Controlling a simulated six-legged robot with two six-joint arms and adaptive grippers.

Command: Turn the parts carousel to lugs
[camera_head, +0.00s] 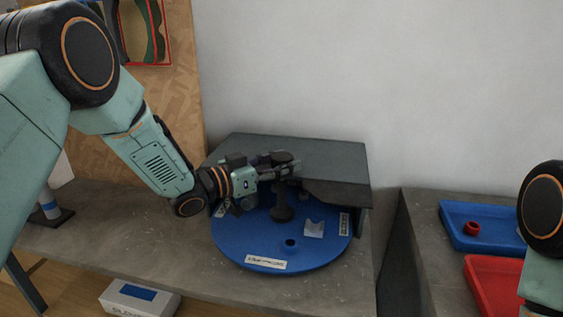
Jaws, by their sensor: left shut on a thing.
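The parts carousel (262,257) is a round blue disc on the grey bench, with white labels along its rim. Their print is too small to read. A dark post with a round knob (284,157) stands up near its middle. My left gripper (287,166) reaches in from the left over the disc and is shut on the knob. A pale grey bracket-like part (314,228) sits on the disc's right front, with a dark round hole near it. A dark grey cover (330,160) hides the disc's rear. My right gripper is out of view; only part of that arm shows at the right edge.
A blue tray (493,242) with a red ring (471,229) and a red tray (484,278) stand on a separate bench at the right. A gap divides the benches. A white box (140,298) is below at the front left. A wooden board rises behind the left arm.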

